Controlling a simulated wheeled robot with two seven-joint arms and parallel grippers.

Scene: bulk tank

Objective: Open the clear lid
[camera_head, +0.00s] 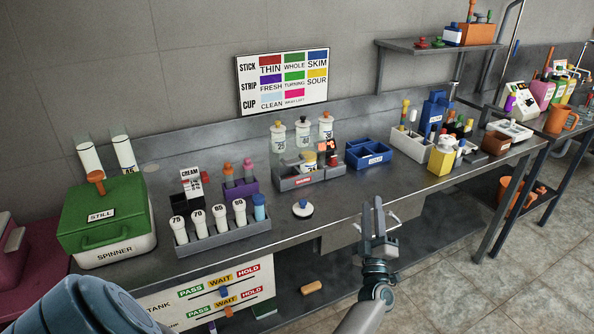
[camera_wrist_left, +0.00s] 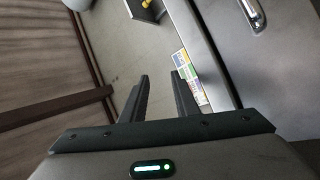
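I cannot make out a clear lid with certainty in either view. In the left wrist view the open left gripper (camera_wrist_left: 162,95) also shows an empty gap.
A green-lidded spinner (camera_head: 112,215), a grey vial rack (camera_head: 222,235) and a small round white item (camera_head: 302,209) stand left of my gripper. A blue divided box (camera_head: 370,155) and a yellow container (camera_head: 441,160) stand behind.

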